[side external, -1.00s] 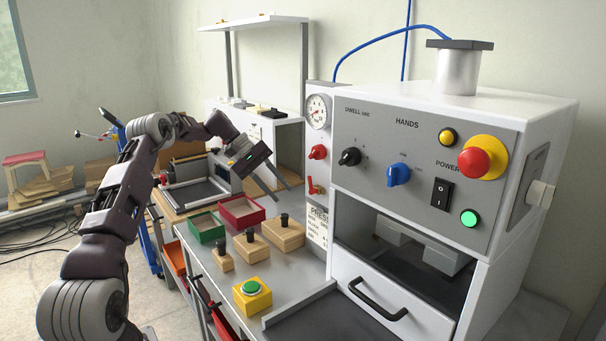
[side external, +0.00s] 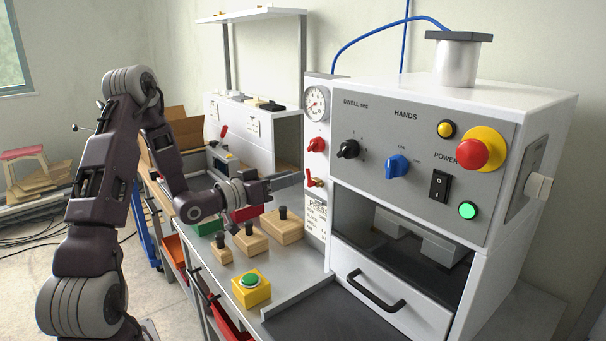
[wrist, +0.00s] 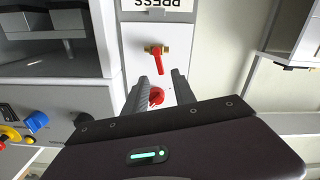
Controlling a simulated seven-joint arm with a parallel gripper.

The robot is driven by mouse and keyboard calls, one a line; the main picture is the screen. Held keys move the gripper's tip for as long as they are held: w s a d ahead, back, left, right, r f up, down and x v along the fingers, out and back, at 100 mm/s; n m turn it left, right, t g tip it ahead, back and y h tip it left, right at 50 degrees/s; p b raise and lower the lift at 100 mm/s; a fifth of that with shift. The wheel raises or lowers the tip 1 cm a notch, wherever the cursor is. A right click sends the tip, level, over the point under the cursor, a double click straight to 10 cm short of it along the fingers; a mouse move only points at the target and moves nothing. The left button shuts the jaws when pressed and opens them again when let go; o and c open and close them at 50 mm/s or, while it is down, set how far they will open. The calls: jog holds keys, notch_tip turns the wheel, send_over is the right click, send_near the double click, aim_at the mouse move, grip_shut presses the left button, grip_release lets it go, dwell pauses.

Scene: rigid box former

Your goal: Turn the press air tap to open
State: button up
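The press air tap (side external: 315,183) is a small brass valve with a red lever on the white panel at the left of the press. In the wrist view, which is upside down, the tap (wrist: 157,50) shows its lever standing across the brass body and pointing toward the red knob. My gripper (side external: 300,179) is at the panel, just left of the tap. In the wrist view my gripper (wrist: 159,76) is open, with its two fingers apart. The lever's free end appears between the fingertips; I cannot tell whether they touch it.
A red knob (side external: 316,145) and a gauge (side external: 316,104) sit above the tap. The press's control panel (side external: 420,150) is to its right. Wooden blocks with black knobs (side external: 282,228) and a yellow button box (side external: 251,289) stand on the bench below my wrist.

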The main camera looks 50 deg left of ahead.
aim_at(307, 172)
jog(key=w, duration=0.4)
jog(key=shift+w, duration=0.3)
grip_shut()
jog(key=shift+a+n, duration=0.15)
jog(key=shift+n, duration=0.15)
jog(key=n, duration=0.3)
jog(key=shift+a+f, duration=0.25)
jog(key=shift+a, duration=0.15)
jog(key=n, duration=0.3)
jog(key=a+f+n, duration=0.1)
jog(key=n, duration=0.2)
jog(key=f+n, duration=0.1)
jog(key=n, duration=0.1)
jog(key=shift+a, duration=0.15)
jog(key=shift+a+f+n, duration=0.1)
jog(key=shift+f+n, duration=0.1)
jog(key=shift+n, duration=0.65)
jog(key=shift+f+n, duration=0.2)
jog(key=shift+n, duration=0.65)
